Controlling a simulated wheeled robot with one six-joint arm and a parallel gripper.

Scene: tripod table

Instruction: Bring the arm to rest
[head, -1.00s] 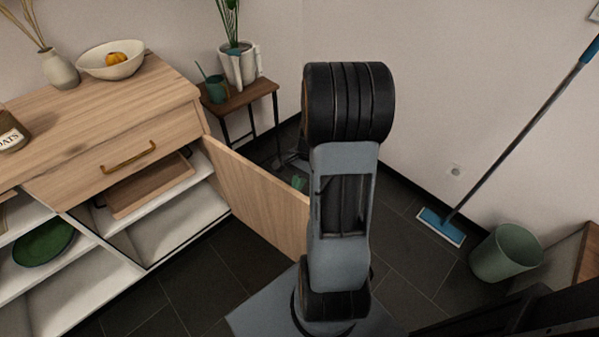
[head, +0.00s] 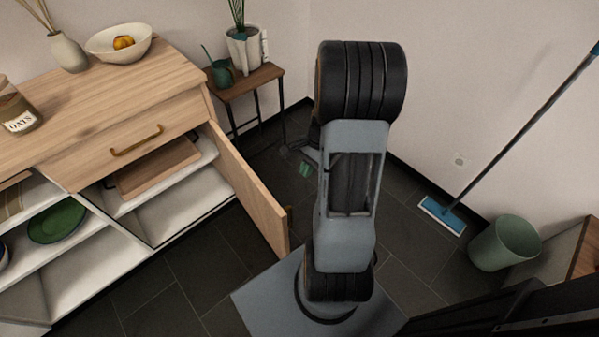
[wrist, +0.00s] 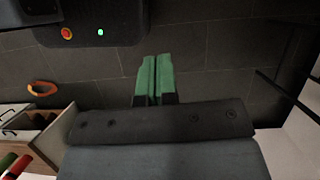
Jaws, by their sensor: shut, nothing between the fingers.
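My gripper (head: 305,169) shows in the head view as small green fingertips left of my upright grey and black arm, low over the dark floor. Most of it is hidden behind the arm. In the wrist view my gripper (wrist: 153,78) has its two green fingers side by side with only a thin line between them. It is shut and empty, and dark floor tiles lie behind the fingers.
A wooden sideboard (head: 95,115) stands left with its cabinet door (head: 247,190) swung open beside my arm. A mop (head: 442,212) and green bin (head: 503,244) stand right. Floor between is clear.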

